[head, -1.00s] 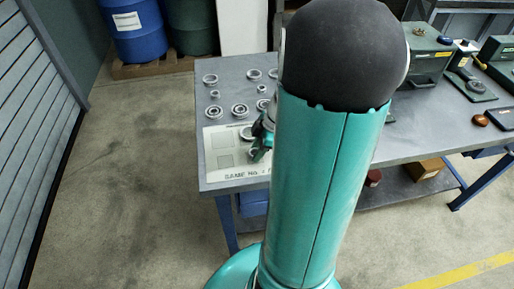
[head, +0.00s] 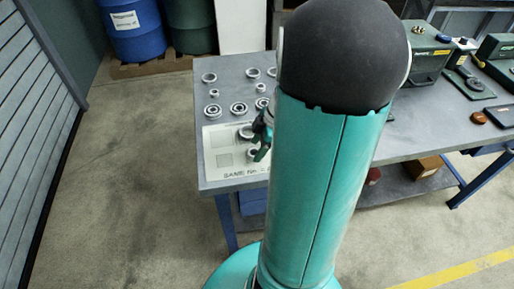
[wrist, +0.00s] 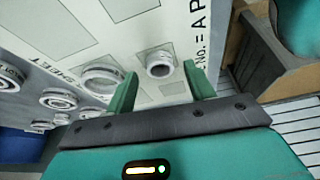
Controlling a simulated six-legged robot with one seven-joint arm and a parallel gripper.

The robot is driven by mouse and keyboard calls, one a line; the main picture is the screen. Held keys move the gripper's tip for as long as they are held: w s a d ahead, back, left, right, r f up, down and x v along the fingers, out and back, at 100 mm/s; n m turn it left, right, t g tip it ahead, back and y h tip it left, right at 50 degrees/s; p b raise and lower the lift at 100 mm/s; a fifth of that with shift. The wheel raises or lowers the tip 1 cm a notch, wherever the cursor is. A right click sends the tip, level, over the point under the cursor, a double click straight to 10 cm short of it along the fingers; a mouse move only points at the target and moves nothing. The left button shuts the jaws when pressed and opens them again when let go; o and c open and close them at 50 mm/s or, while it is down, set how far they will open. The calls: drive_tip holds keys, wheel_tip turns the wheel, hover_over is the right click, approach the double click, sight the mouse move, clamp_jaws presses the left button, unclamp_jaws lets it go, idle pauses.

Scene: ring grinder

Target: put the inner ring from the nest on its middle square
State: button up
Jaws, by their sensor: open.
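A small pale metal ring (wrist: 160,65) stands on the white printed sheet (wrist: 205,12), between and beyond my gripper's fingertips in the wrist view. My gripper (wrist: 160,82) is open, and its two green fingers are apart from the ring. A wider ring (wrist: 102,78) sits on the sheet beside the left finger. Two bare grey squares show on the sheet, one (wrist: 128,8) at the top and one (wrist: 58,26) further left. I cannot tell which square lies under the small ring. In the head view my gripper (head: 262,140) is over the sheet (head: 212,176), partly behind my arm.
Several rings and bearings (head: 238,108) stand on the grey table (head: 222,72) behind the sheet. Green boxes and tools (head: 428,50) are at the table's right. The sheet's left squares (head: 221,140) are clear. The table's near left edge is close to the sheet.

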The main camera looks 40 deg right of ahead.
drive_tip(key=v, duration=1.1)
drive_tip(key=a+r+m+t+h, duration=0.1)
drive_tip(key=a+r+m, duration=0.1)
drive_tip(key=a, duration=0.7)
drive_tip(key=a+r+m+h, duration=0.1)
drive_tip(key=a+r+m, duration=0.2)
drive_tip(key=a, duration=0.6)
drive_tip(key=a+r+m+t+h, duration=0.1)
drive_tip(key=a+r+m, duration=0.2)
drive_tip(key=a, duration=0.6)
drive_tip(key=shift+s+a+m+t+h, duration=0.25)
drive_tip(key=shift+s+m, duration=0.2)
drive_tip(key=shift+m, duration=0.55)
